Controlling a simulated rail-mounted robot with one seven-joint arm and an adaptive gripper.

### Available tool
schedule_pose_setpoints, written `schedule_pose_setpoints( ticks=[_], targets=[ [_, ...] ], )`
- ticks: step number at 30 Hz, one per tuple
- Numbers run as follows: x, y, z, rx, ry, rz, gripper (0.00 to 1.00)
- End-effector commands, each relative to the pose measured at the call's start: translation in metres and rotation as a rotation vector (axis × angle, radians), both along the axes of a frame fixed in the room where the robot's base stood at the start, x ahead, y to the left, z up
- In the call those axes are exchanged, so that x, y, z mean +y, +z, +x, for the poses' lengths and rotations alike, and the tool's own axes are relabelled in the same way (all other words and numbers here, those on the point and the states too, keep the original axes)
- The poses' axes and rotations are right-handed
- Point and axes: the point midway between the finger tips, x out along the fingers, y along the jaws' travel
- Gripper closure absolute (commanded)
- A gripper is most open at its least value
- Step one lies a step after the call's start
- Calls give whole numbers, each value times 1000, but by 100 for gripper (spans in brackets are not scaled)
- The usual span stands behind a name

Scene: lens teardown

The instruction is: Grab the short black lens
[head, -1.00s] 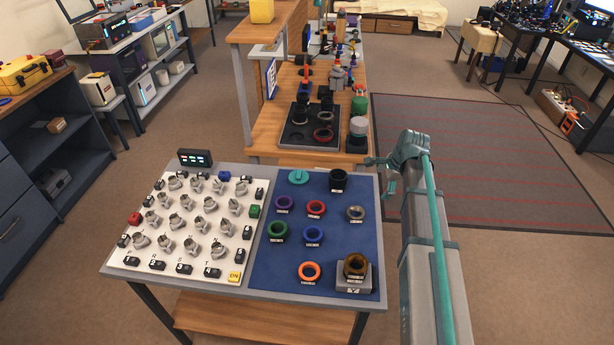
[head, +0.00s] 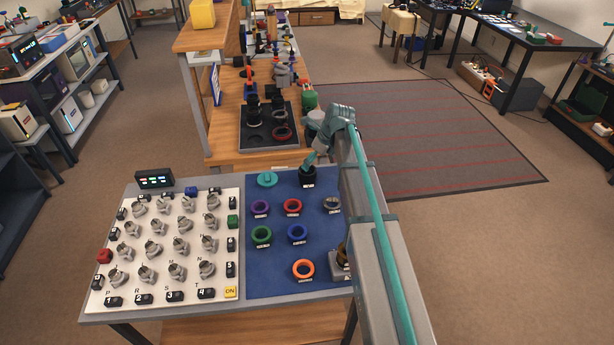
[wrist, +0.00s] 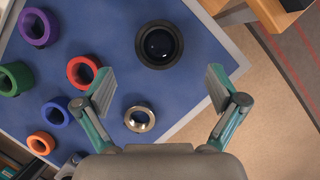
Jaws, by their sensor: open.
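A short black lens (head: 307,180) stands at the far right of the blue mat (head: 272,277). In the wrist view the black lens (wrist: 159,45) shows from above as a wide dark ring with glossy dark glass. My gripper (head: 309,165) is just above it in the head view, partly covering it. In the wrist view my gripper (wrist: 160,88) is open and empty, with its two fingers spread wide. The lens lies ahead of the gap between the fingertips, apart from both.
Purple (wrist: 37,27), red (wrist: 84,72) and silver (wrist: 139,118) rings are nearby on the mat, with other coloured rings left. A teal disc (head: 267,179) lies left of the lens. A dark tray (head: 268,140) with black parts stands on the wooden bench behind.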

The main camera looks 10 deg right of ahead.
Motion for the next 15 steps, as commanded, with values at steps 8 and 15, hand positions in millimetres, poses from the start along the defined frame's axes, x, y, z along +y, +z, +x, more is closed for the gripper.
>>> schedule_pose_setpoints(
  ticks=[8,15],
  targets=[
    [8,-30,9,0,2,-1,5],
    [11,-42,12,2,3,-1,5]
  ],
)
